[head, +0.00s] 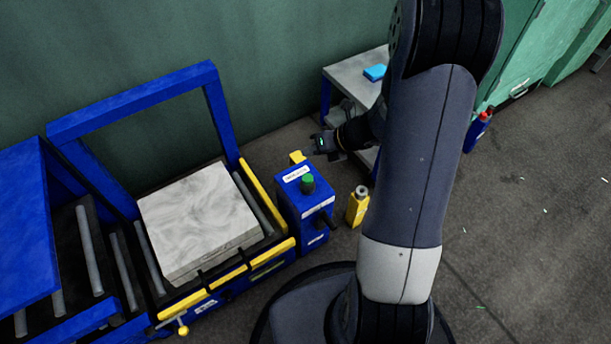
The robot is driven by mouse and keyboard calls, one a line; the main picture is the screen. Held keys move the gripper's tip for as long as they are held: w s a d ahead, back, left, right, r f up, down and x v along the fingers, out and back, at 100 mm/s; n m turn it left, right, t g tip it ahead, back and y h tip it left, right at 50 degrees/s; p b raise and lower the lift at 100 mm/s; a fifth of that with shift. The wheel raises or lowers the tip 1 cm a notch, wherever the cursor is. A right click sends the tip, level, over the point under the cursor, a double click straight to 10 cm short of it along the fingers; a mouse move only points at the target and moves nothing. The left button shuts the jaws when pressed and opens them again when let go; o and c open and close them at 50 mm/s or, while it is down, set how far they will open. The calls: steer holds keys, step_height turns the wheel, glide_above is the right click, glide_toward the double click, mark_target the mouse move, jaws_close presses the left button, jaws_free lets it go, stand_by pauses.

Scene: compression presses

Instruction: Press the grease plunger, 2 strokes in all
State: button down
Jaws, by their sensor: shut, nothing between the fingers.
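A blue box (305,208) stands at the right end of the roller press, with a white label on its top that is too small to read surely. A green round knob (308,183) stands up from its top and looks like the grease plunger. My gripper (317,144) is shut and empty. In the picture it lies above and a little right of the knob, apart from it. A yellow block (297,157) shows at the box's back edge, just left of my gripper. I cannot tell the gripper's height over the box.
A pale slab (200,218) lies on the rollers inside the blue and yellow frame (140,98). A yellow bottle (356,208) stands right of the box. A grey table (352,75) with a blue block (375,72) is behind my arm. The right floor is mostly clear.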

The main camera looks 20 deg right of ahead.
steer(key=shift+f, duration=0.15)
steer(key=b, duration=0.8)
glide_toward(305, 177)
steer(key=w+a, duration=0.1)
steer(key=w+a+f, duration=0.2)
steer(key=a, duration=0.1)
steer(key=shift+a+f, duration=0.1)
steer(key=shift+f+b, duration=0.3)
stand_by(1.1)
steer(key=shift+f, duration=0.4)
steer(key=shift+f+b, duration=0.75)
steer(key=shift+f, duration=0.15)
stand_by(0.7)
steer(key=shift+r, duration=0.15)
stand_by(0.3)
steer(key=shift+r+p, duration=1.15)
steer(key=shift+p, duration=0.2)
steer(key=shift+r, duration=0.15)
